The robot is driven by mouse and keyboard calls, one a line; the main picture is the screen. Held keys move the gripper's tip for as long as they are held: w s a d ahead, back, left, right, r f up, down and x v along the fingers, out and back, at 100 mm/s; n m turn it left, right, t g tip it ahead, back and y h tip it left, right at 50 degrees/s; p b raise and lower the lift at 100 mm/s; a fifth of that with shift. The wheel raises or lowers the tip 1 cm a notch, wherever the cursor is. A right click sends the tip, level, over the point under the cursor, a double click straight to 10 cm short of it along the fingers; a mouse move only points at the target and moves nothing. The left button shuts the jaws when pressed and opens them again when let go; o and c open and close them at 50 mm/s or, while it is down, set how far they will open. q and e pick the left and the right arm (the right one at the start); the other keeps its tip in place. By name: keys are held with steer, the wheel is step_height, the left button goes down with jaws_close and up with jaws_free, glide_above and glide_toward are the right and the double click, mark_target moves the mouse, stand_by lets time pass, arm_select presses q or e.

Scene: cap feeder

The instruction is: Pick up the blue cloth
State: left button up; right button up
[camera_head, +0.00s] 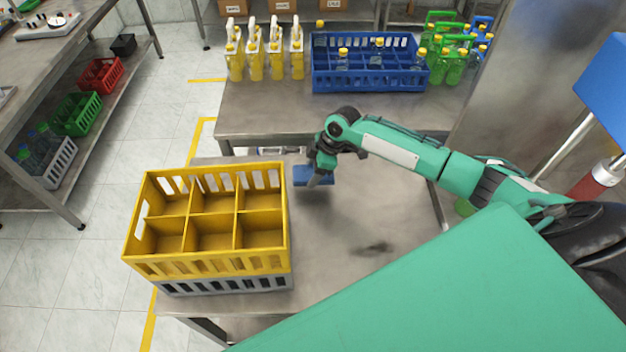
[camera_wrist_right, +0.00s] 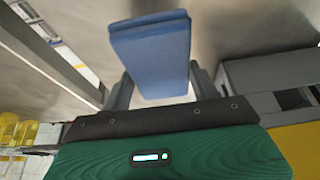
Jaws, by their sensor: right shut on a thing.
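The blue cloth (camera_head: 314,175) is a folded, flat block at the end of my right arm in the head view, just right of the yellow crate. My right gripper (camera_head: 316,172) is shut on it. In the right wrist view the cloth (camera_wrist_right: 152,50) sticks out from between the two dark fingers of the gripper (camera_wrist_right: 155,88). In the head view the arm hides part of the gripper, and I cannot tell how far the cloth is above the grey table. My left gripper is in neither view.
A yellow divided crate (camera_head: 206,262), empty, sits on a grey crate (camera_head: 228,286) on the near table (camera_head: 350,215). A farther table (camera_head: 270,118) carries a blue crate (camera_head: 370,82) with bottles, yellow jugs (camera_head: 255,62) and green bottles (camera_head: 448,66). The near table right of the crates is mostly clear.

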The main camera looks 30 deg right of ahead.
step_height(320, 180, up, 16)
steer(key=b, duration=0.2)
steer(key=shift+f, duration=0.15)
steer(key=shift+o, duration=0.9)
steer(key=shift+f, duration=0.1)
steer(key=shift+c, duration=0.5)
